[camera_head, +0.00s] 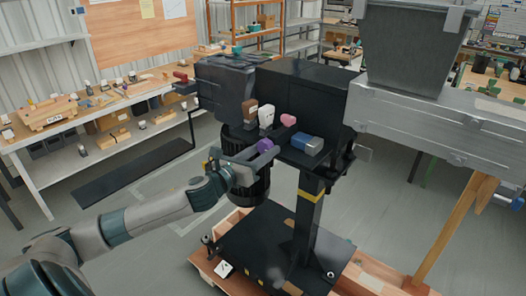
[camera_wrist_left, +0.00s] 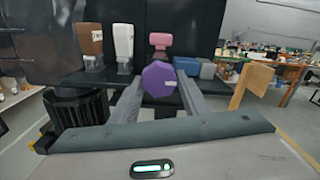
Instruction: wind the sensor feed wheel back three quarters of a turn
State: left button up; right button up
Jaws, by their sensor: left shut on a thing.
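A purple faceted knob (camera_head: 264,145) sits on the front of a black machine box (camera_head: 305,88). In the left wrist view the purple knob (camera_wrist_left: 159,77) has a small pale label that I cannot read. My left gripper (camera_head: 258,153) is shut on it, with one finger (camera_wrist_left: 128,103) on each side. I cannot tell for sure that this knob is the sensor feed wheel. My right gripper is in neither view.
Close above stand a brown handle (camera_wrist_left: 90,40), a white handle (camera_wrist_left: 124,42) and a pink knob (camera_wrist_left: 160,40). A blue-grey block (camera_head: 307,145) is to the right. A black ribbed cylinder (camera_wrist_left: 78,109) is left of my gripper. A workbench (camera_head: 100,105) stands farther left.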

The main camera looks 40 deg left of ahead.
pick_arm(q)
jog(key=shift+n, duration=0.3)
